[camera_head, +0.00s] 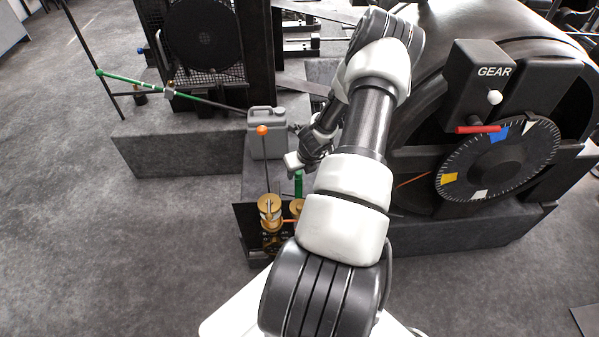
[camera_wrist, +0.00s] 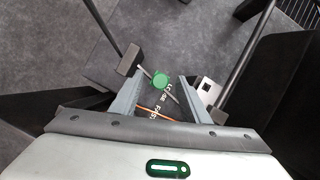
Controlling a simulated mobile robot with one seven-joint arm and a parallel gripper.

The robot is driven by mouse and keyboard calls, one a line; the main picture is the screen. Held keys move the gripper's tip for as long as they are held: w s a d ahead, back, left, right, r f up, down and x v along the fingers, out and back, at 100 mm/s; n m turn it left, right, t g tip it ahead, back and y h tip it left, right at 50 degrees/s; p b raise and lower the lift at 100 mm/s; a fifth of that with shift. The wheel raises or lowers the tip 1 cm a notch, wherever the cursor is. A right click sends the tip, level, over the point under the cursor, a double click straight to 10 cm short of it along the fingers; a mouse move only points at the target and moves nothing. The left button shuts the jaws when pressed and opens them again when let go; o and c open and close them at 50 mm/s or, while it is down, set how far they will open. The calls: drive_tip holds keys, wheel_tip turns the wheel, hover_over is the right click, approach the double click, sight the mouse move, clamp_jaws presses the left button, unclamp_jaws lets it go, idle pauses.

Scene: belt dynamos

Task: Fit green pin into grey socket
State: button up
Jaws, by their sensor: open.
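The green pin (camera_head: 298,185) stands upright beside brass fittings on the low dark machine base. In the wrist view, its round green top (camera_wrist: 160,81) shows between the two fingers of my gripper (camera_wrist: 161,88). My gripper is open, and I see no contact with the pin; the depth between them is hard to judge.
Brass cylinders (camera_head: 269,207) and an orange-knobbed lever (camera_head: 262,131) stand left of the pin. A grey canister (camera_head: 266,140) is behind. A large black machine with a dial (camera_head: 500,160) and GEAR box (camera_head: 482,95) fills the right.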

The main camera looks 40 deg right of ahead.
sight(299, 173)
drive_tip(key=shift+c, duration=0.3)
clamp_jaws()
drive_tip(key=shift+r+p, duration=1.5)
drive_tip(key=shift+r, duration=0.8)
